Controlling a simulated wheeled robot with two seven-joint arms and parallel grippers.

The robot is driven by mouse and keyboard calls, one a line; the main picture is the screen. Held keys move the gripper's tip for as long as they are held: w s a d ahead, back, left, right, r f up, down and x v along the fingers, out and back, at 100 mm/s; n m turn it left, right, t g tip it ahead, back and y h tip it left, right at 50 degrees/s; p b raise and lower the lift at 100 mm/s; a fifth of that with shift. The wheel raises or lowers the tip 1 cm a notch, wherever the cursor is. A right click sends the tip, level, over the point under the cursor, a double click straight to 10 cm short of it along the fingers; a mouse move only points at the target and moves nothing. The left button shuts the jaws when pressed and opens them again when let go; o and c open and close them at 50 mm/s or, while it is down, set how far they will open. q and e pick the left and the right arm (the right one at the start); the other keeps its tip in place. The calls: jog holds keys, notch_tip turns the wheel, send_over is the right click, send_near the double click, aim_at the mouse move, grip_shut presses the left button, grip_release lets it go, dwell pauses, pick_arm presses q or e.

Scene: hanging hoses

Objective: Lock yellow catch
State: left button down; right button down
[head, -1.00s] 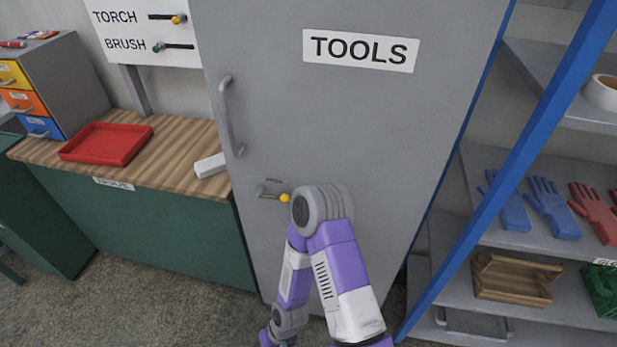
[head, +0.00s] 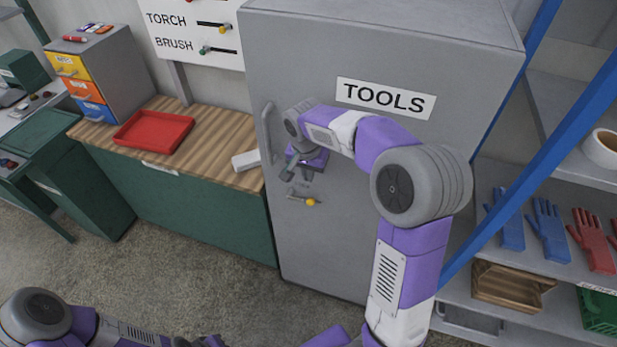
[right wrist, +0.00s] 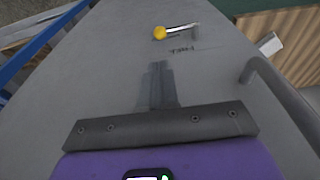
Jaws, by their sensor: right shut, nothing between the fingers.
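The yellow catch has a yellow knob (head: 310,201) on the end of a short grey lever, mounted on the grey cabinet door below its handle. The lever lies roughly level, with the knob at its right end in the head view. In the right wrist view the knob (right wrist: 159,33) is at the top, with the lever running right from it and small, unreadable lettering beside it. My right gripper (head: 289,177) is shut and empty, just above the catch and apart from it. Its closed fingers (right wrist: 160,68) point towards the catch in the wrist view. My left gripper is out of view.
The grey cabinet (head: 330,50) bears a TOOLS label (head: 386,98). Its bar handle (right wrist: 285,105) is close beside my right gripper. A wooden-topped bench (head: 205,150) with a red tray (head: 153,132) stands left. Blue-framed shelves with gloves (head: 550,230) stand right.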

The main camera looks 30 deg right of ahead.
aim_at(310, 200)
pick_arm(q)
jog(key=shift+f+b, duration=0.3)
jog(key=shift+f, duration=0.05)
pick_arm(e)
jog(key=f, duration=0.4)
jog(key=w+d+f, duration=0.1)
jog(key=f, duration=0.7)
jog(key=shift+w+d+f, duration=0.15)
jog(key=shift+w+d, duration=0.05)
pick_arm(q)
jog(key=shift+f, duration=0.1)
